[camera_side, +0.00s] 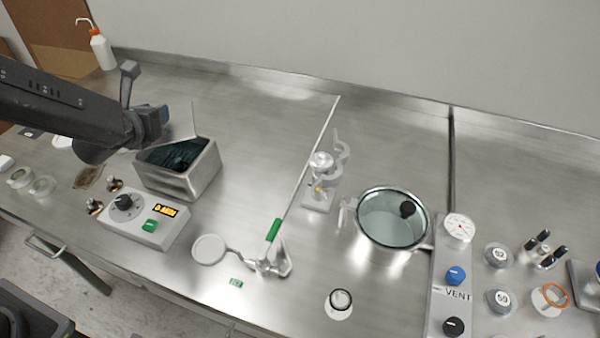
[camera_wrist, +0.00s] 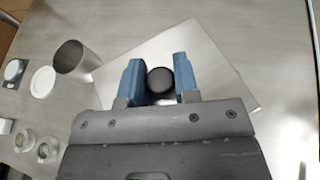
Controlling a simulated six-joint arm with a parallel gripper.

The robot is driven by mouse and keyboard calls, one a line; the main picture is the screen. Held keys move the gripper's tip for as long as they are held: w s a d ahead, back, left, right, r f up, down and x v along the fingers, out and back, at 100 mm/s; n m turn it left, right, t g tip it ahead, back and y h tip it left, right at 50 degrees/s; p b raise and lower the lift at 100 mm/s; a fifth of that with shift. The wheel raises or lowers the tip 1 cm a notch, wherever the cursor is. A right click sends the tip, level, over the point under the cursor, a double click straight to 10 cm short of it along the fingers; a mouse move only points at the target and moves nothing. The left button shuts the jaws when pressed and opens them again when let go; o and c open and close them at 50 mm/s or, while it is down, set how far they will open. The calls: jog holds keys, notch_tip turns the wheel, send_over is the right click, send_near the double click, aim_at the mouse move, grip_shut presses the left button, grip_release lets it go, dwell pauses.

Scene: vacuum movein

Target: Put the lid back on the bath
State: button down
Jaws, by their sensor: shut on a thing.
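The bath is an open rectangular steel box (camera_side: 200,172) with dark liquid inside, left of the middle in the side view. The lid (camera_side: 182,126) is a thin flat metal plate, held just above the back of the bath and covering part of the opening from this angle. My gripper (camera_side: 152,110) is behind and above the bath's back left. In the wrist view the blue fingers of my gripper (camera_wrist: 160,80) are shut on the round black knob (camera_wrist: 159,79) of the lid (camera_wrist: 215,60). I cannot see the bath in the wrist view.
A control box (camera_side: 143,222) with a dial and lit display stands in front of the bath. Small brass fittings (camera_side: 95,207) are beside it. The bench between bath and stand is clear.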

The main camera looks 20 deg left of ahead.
jog(key=w+d+f+m+h, duration=0.2)
jog(key=w+d, duration=0.3)
jog(key=d, duration=0.6)
jog(key=m+h, duration=0.1)
jog(key=h, duration=0.1)
send_over(262, 174)
notch_tip(262, 174, down, 7)
jog(key=shift+d+r, duration=0.1)
jog(key=shift+r, duration=0.1)
jog(key=shift+f, duration=2.25)
jog(key=c, duration=0.9)
grip_release()
jog(key=shift+f, duration=0.15)
jog(key=shift+o, duration=0.2)
